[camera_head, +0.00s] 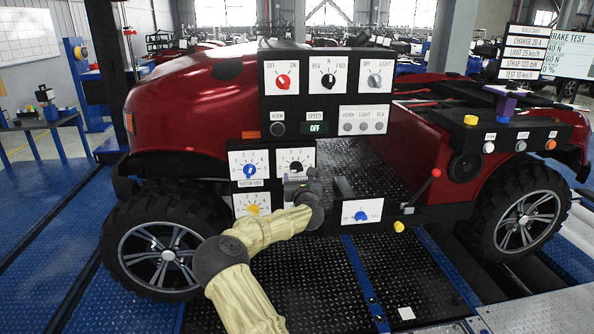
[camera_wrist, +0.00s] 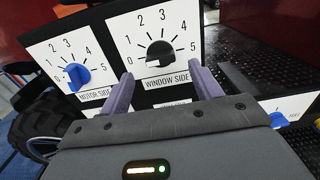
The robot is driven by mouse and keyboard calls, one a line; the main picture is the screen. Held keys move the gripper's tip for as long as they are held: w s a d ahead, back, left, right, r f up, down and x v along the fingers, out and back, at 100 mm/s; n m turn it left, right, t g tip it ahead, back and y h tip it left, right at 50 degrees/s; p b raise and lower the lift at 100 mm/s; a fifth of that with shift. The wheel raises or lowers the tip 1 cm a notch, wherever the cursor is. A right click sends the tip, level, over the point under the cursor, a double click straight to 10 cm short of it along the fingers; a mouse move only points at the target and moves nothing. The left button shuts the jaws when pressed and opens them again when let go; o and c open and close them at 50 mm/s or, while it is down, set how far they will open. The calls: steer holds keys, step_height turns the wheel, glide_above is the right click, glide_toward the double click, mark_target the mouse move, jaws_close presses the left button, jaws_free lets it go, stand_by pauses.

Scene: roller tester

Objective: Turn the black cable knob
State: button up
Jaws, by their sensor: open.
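The black cable knob (camera_wrist: 160,53) sits on a white 0-to-5 dial plate marked WINDOW SIDE in the wrist view. In the head view the knob (camera_head: 295,167) shows just above my gripper (camera_head: 303,182), which hides part of its plate. In the wrist view my gripper (camera_wrist: 160,84) has its two purple fingers apart, with nothing between them. The knob appears beyond the fingertips, centred between them; I see no contact. Its exact pointer setting is hard to tell.
A blue knob (camera_wrist: 77,77) on the MOTOR SIDE plate is close on the left. A yellow knob (camera_head: 252,209) is below it. Another blue knob (camera_head: 361,216) is to the right. A red-tipped lever (camera_head: 436,173) and the upper switch panel (camera_head: 305,89) stand nearby.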

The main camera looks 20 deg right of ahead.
mark_target(297, 170)
steer(key=shift+p+x, duration=0.55)
steer(key=shift+x, duration=2.05)
steer(key=c, duration=1)
